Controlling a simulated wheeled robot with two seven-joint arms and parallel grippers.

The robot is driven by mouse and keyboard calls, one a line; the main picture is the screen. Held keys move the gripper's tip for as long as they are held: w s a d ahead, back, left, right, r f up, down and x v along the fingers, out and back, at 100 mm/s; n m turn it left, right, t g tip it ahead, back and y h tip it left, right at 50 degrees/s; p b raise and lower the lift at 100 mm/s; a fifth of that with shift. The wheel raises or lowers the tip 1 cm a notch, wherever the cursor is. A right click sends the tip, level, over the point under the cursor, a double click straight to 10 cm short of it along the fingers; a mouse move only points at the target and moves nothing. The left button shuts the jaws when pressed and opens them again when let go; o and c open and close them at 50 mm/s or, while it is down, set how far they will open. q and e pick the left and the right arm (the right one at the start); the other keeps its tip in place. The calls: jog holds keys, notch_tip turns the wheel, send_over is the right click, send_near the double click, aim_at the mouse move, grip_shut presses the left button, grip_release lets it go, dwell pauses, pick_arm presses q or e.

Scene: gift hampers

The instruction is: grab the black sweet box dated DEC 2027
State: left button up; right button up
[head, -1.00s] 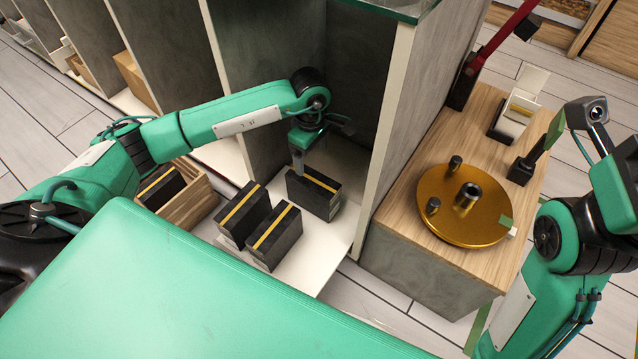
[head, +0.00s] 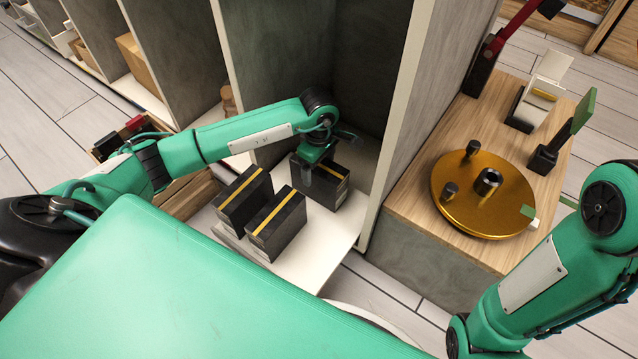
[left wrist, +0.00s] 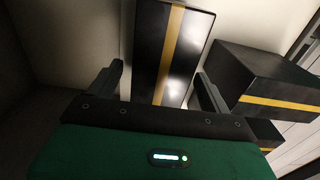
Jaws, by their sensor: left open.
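Three black boxes with yellow bands stand on the white shelf board. One box (head: 322,190) is at the back right, under my left gripper (head: 318,172). The other two are a left box (head: 238,205) and a front box (head: 277,228). In the left wrist view, my open left gripper (left wrist: 160,85) has its fingers on either side of one black box (left wrist: 153,50); I cannot tell if they touch it. A second box (left wrist: 262,78) lies just right of the right finger. No date is legible on any box. My right gripper is out of view.
A grey partition (head: 412,110) rises close to the right of the boxes. Beyond it, a wooden counter (head: 410,205) carries a gold turntable (head: 484,205) and a white card holder (head: 533,103). A wooden crate (head: 190,198) is partly hidden behind my left arm.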

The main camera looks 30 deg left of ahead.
pick_arm(q)
jog(key=shift+f, duration=0.95)
jog(key=shift+r, duration=0.1)
jog(key=c, duration=1.3)
